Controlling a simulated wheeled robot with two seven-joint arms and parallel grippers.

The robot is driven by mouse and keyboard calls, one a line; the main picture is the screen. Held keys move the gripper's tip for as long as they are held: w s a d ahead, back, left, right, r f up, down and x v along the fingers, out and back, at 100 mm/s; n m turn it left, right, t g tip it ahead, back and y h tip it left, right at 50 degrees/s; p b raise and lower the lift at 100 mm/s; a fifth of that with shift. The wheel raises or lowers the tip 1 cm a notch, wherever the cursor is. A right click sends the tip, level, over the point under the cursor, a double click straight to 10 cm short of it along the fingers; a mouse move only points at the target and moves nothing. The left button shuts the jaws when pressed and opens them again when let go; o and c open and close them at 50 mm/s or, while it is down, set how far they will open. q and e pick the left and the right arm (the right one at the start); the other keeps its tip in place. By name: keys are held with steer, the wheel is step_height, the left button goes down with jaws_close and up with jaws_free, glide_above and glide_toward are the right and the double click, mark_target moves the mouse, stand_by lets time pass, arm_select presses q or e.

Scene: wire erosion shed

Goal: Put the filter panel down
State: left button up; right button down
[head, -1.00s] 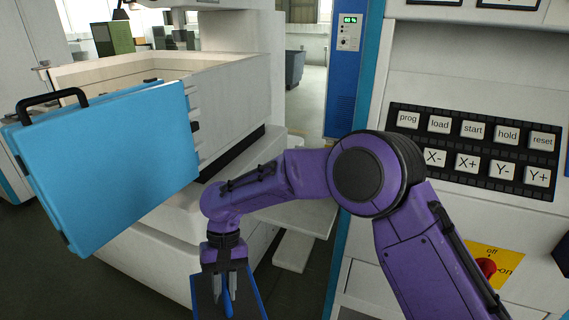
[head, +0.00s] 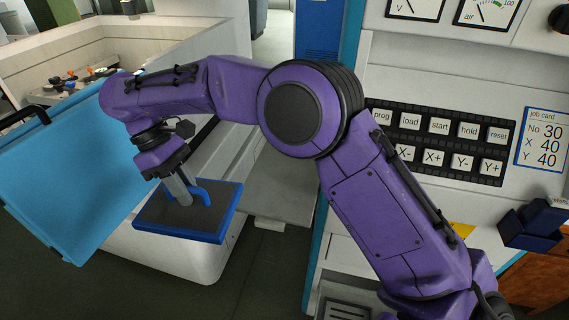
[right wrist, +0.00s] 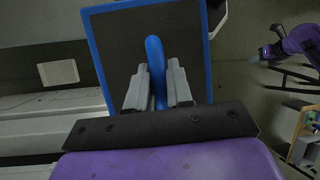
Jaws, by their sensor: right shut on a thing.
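The filter panel (head: 222,210) is a flat dark-grey slab with a blue rim and a blue loop handle (head: 204,192). My right gripper (head: 184,198) is shut on that handle and holds the panel roughly flat, low in front of the white machine. In the right wrist view the handle (right wrist: 155,58) stands between the two grey fingers, with the panel face (right wrist: 112,50) behind. Whether the panel touches anything underneath is hard to tell. A purple arm at the right edge of the wrist view, probably my left, ends in a small grey gripper (right wrist: 268,52); its opening is unclear.
A light-blue door with a black handle (head: 60,185) stands at the left, close to my right wrist. Behind it is the machine's open tank (head: 70,55). A button panel (head: 435,140) is at the right. Dark floor (head: 265,280) shows below the panel.

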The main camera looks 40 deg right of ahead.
steer(key=s+d+r+n+t+h+p, duration=0.1)
steer(key=d+r+n+t+p, duration=0.2)
steer(key=d+n, duration=0.7)
steer(key=d+r+n+t+h+p, duration=0.2)
steer(key=d+r+n+t+p, duration=0.3)
steer(key=d, duration=0.8)
steer(key=f, duration=0.3)
steer(key=f+n+g, duration=0.1)
steer(key=f, duration=0.3)
steer(key=f+n+g+b, duration=0.1)
steer(key=f, duration=0.3)
steer(key=shift+d+f, duration=0.1)
steer(key=shift+d, duration=0.2)
steer(key=shift+w+f, duration=0.15)
steer(key=shift+f, duration=0.1)
steer(key=c, duration=1)
jaws_free()
steer(key=shift+b+v, duration=0.8)
steer(key=shift+v, duration=5.35)
